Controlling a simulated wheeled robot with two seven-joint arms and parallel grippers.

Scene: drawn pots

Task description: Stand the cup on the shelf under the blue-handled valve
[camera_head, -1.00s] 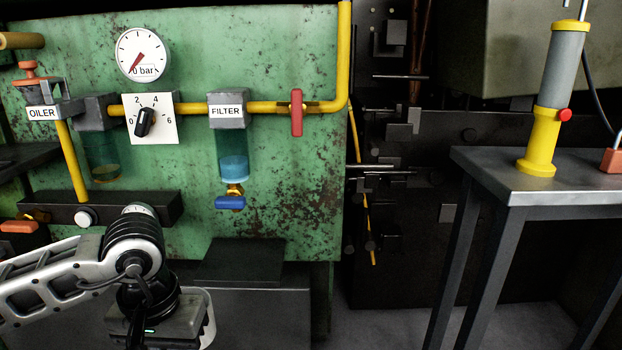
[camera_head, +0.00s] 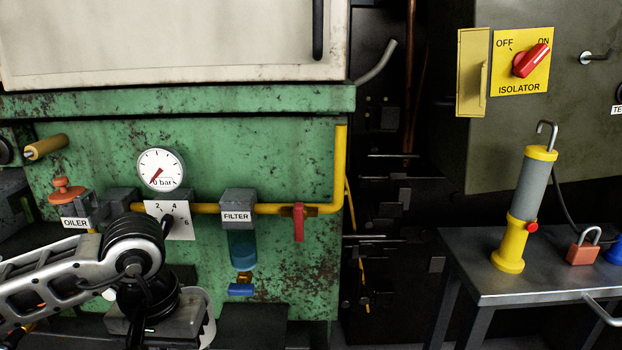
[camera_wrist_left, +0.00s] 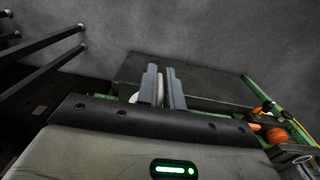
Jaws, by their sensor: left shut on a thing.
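The blue-handled valve (camera_head: 241,289) hangs below the filter (camera_head: 238,212) on the green panel in the head view. The dark shelf (camera_head: 254,318) juts out under it at the bottom edge, and a dark flat surface, likely the same shelf, lies beyond the fingers in the wrist view (camera_wrist_left: 205,74). My left gripper (camera_wrist_left: 162,82) is shut on a narrow pale thing (camera_wrist_left: 160,90), likely the cup, which its fingers mostly hide. In the head view my left wrist is left of the valve and hides the fingers and the cup. My right gripper is out of view.
A red-handled valve (camera_head: 299,222) sits on the yellow pipe right of the filter. The gauge (camera_head: 161,169) and oiler (camera_head: 76,222) are at left. A grey table (camera_head: 470,265) at right bears a yellow-grey lamp (camera_head: 522,212) and a red padlock (camera_head: 583,250).

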